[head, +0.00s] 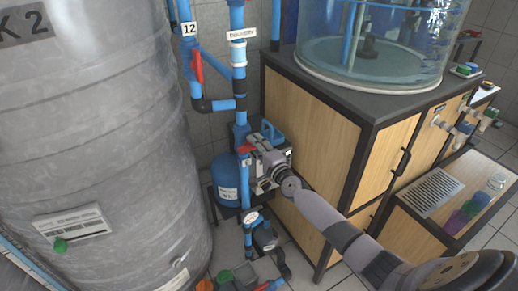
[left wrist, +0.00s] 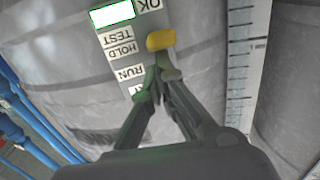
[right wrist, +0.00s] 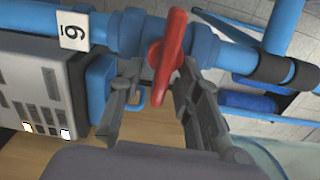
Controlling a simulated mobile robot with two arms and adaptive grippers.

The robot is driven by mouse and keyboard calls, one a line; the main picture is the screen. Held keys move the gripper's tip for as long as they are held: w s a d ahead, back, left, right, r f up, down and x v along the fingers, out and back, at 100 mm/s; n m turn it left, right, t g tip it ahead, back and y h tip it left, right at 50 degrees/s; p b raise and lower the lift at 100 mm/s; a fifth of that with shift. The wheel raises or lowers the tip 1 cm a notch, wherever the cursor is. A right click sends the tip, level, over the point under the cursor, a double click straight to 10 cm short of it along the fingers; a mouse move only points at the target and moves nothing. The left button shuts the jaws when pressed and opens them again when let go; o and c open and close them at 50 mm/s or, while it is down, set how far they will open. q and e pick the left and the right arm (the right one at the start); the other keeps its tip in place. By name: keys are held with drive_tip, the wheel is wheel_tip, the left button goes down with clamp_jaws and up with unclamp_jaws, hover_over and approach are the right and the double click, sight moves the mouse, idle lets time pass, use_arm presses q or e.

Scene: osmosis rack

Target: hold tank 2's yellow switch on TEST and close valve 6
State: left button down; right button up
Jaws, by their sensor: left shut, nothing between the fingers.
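The yellow switch (left wrist: 161,40) is on the labelled panel (left wrist: 122,62) on the grey tank (head: 105,130), marked 2. It looks closest to level with HOLD, but the tilted view leaves the exact position unclear. My left gripper (left wrist: 160,74) is shut and empty, its tips just below the switch; contact cannot be told. The left gripper is outside the head view. Valve 6 has a red handle (right wrist: 168,50) beside its "6" tag (right wrist: 73,30); the handle looks crosswise to the blue pipe. My right gripper (right wrist: 158,82) is open, its fingers on either side of the handle.
In the head view, a blue vessel (head: 228,180) stands behind the pipes. A wooden cabinet (head: 315,135) with a clear tank on top is close to my right arm. A white box (right wrist: 35,90) with buttons is left of the right gripper.

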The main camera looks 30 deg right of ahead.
drive_tip(key=shift+s+a, duration=0.15)
drive_tip(key=shift+s, duration=0.2)
drive_tip(key=s, duration=1.1)
drive_tip(key=shift+s, duration=0.2)
